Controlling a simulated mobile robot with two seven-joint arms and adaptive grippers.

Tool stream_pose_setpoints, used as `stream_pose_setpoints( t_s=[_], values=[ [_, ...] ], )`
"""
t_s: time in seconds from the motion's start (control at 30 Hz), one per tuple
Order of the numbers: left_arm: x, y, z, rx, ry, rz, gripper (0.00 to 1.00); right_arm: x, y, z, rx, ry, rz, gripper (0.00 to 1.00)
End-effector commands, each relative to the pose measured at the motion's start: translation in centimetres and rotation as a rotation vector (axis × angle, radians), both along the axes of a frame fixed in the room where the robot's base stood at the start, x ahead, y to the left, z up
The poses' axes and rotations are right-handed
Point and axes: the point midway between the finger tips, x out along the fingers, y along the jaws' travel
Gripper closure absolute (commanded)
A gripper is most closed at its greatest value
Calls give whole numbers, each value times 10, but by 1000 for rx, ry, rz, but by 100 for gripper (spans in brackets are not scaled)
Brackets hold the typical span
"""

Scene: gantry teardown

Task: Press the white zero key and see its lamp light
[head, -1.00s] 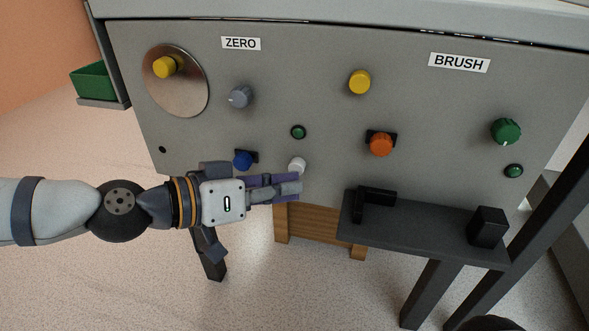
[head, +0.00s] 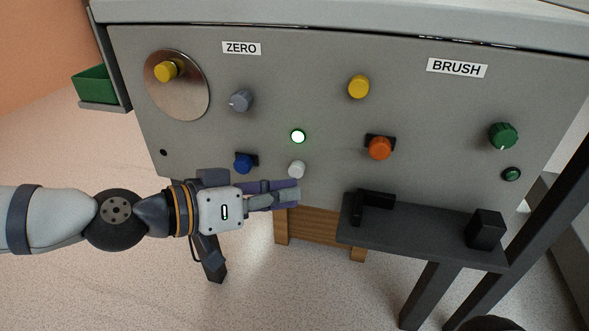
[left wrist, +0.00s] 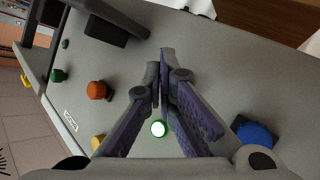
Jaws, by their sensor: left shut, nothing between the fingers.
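The white zero key (head: 297,169) sits low on the grey panel, below its round lamp. The lamp (head: 298,136) is lit bright white with a green rim, and it also shows lit in the left wrist view (left wrist: 158,128). My left gripper (head: 298,195) is shut and empty, its fingertips just below the white key in the head view. I cannot tell whether they touch it. In the left wrist view the shut fingers (left wrist: 165,55) hide the key. My right gripper is not in view.
Around the key are a blue knob (head: 243,163), an orange knob (head: 379,148), a grey dial (head: 240,100) and a yellow knob (head: 358,87). A dark shelf (head: 415,228) with black blocks juts out at lower right. A wooden stand (head: 315,227) is below the panel.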

Motion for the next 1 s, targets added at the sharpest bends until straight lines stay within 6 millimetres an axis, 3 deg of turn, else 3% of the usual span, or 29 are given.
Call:
stream_pose_setpoints(
  t_s=[0.3, 0.73, 1.0],
  values=[
    [-5, 1, 0, 0, -1, 0, 100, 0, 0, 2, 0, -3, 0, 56],
    [-55, 18, 2, 1, -2, -1, 100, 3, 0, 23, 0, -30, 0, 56],
    [-60, 20, 0, 0, -1, 0, 100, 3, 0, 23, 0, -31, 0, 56]
  ],
)
